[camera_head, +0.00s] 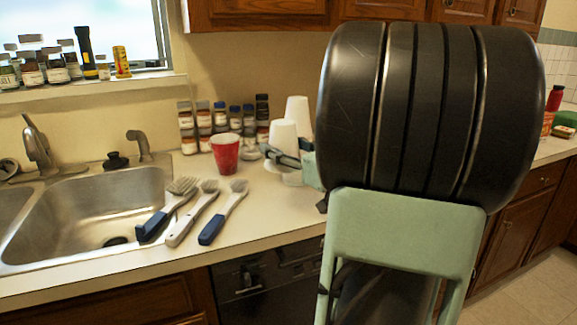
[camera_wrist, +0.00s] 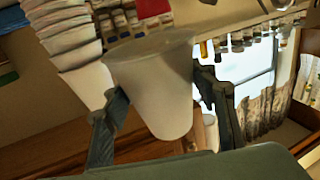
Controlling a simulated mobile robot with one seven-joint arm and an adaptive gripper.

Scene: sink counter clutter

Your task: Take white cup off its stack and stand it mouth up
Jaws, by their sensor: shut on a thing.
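A white cup (camera_head: 284,131) is between the fingers of my gripper (camera_head: 287,158) above the counter, right of the red cup. In the wrist view the same white cup (camera_wrist: 158,80) sits between both fingers (camera_wrist: 160,110), its wide mouth towards the picture's top, which is upside down, so it is mouth down. A stack of nested white cups (camera_wrist: 68,35) stands beside it, also mouth down. In the head view the stack (camera_head: 298,110) shows behind the held cup. The gripper and held cup hide much of it.
An upright red cup (camera_head: 225,153) stands left of the gripper. Several spice jars (camera_head: 220,117) line the wall behind. Brushes (camera_head: 222,212) with blue and white handles lie by the sink (camera_head: 95,215). Bare counter (camera_head: 265,222) shows in front of the gripper.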

